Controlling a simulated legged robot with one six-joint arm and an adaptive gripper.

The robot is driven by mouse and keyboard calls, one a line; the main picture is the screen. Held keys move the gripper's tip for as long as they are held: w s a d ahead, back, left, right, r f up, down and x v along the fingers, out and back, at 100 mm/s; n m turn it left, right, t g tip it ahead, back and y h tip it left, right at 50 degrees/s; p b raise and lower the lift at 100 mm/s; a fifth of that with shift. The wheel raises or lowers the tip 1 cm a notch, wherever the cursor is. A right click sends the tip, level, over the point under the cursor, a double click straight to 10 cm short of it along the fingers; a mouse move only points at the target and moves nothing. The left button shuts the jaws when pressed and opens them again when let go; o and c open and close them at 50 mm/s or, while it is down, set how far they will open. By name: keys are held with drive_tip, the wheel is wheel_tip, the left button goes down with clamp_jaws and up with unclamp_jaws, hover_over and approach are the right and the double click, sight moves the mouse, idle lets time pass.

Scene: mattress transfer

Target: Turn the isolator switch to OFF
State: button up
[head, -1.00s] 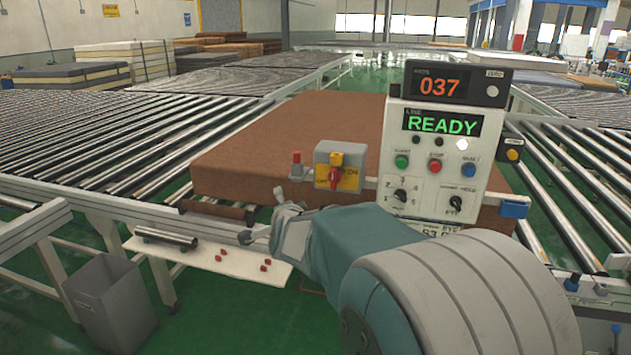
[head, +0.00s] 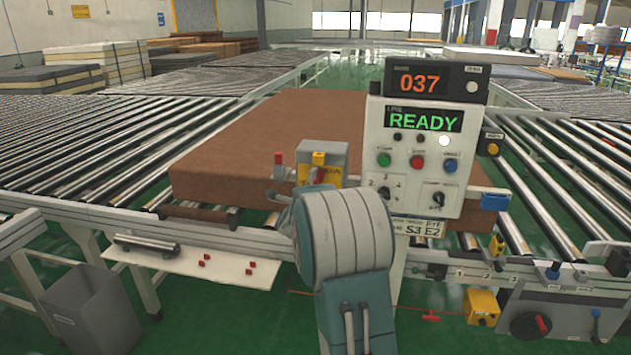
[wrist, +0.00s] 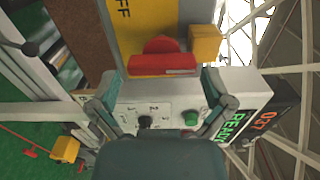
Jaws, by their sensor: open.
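The isolator switch (head: 336,152) is a grey box with a yellow plate, a red handle and a yellow block, left of the control panel in the head view. My arm partly covers its lower part there. In the wrist view its yellow plate (wrist: 158,22) shows the letters "FF", and its red handle (wrist: 162,58) lies across the plate. My gripper (wrist: 164,84) is open, with one finger to each side below the red handle. Nothing is between the fingers, and contact with the handle cannot be told.
The control panel (head: 417,150) reads READY and 037, with buttons and knobs close beside the switch. A brown mattress (head: 270,135) lies behind on the rollers. A white shelf (head: 190,266) with small red pieces and a grey bin (head: 92,310) are at lower left.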

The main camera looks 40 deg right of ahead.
drive_tip(key=shift+x, duration=1.25)
drive_tip(key=shift+a, duration=0.1)
drive_tip(key=c, duration=0.8)
